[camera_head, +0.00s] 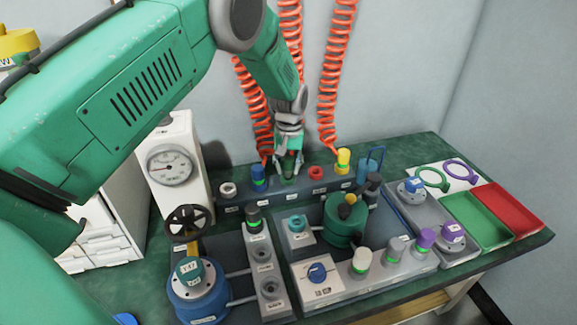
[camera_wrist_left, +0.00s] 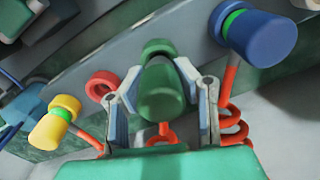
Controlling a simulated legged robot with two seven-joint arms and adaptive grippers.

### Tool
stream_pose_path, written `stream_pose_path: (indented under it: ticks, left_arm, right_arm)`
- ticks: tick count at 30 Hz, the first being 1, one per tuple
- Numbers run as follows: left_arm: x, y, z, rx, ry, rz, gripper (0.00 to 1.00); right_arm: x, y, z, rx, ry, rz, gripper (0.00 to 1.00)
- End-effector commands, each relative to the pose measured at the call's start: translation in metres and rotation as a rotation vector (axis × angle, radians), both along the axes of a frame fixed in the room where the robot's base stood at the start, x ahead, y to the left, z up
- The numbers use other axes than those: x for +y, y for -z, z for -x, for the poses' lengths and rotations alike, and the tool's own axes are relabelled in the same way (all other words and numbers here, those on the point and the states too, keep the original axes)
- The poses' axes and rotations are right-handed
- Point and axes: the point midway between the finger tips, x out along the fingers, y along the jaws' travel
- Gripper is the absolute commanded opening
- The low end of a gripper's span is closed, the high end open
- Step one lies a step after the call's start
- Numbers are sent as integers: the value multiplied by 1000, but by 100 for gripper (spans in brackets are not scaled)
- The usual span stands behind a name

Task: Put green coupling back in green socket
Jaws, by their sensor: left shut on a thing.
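My left gripper (camera_head: 288,163) is at the back rail of the table, shut on the green coupling. In the left wrist view the green coupling (camera_wrist_left: 161,92) sits between the two fingers of the gripper (camera_wrist_left: 162,78), its rounded end toward the camera. The green socket (camera_head: 288,182) is on the rail directly below the gripper, between the blue coupling (camera_head: 259,177) and the red ring socket (camera_head: 316,172). In the wrist view a green rim (camera_wrist_left: 158,46) shows behind the coupling. I cannot tell whether the coupling is seated or just above the socket. My right gripper is out of view.
The yellow coupling (camera_head: 342,160) and a white ring socket (camera_head: 228,189) are on the same rail (camera_head: 242,200). Orange coiled hoses (camera_head: 327,100) hang behind it. A gauge box (camera_head: 172,170) stands left. A green pot (camera_head: 345,222) is in front. Green and red trays (camera_head: 507,208) lie right.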

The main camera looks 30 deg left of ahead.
Motion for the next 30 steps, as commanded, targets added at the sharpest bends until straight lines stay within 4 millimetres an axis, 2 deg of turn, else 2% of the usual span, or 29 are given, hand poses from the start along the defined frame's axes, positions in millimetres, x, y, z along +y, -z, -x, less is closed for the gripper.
stream_pose_path:
  ticks: [21, 22, 24, 30]
  left_arm:
    - [0, 15, 0, 0, 0, 0, 0]
    - [0, 15, 0, 0, 0, 0, 34]
    - [0, 14, 0, 0, 0, 0, 51]
    - [0, 14, 0, 0, 0, 0, 51]
  right_arm:
    - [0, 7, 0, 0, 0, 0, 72]
    - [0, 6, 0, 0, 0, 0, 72]
    - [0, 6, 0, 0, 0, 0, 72]
    - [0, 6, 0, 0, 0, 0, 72]
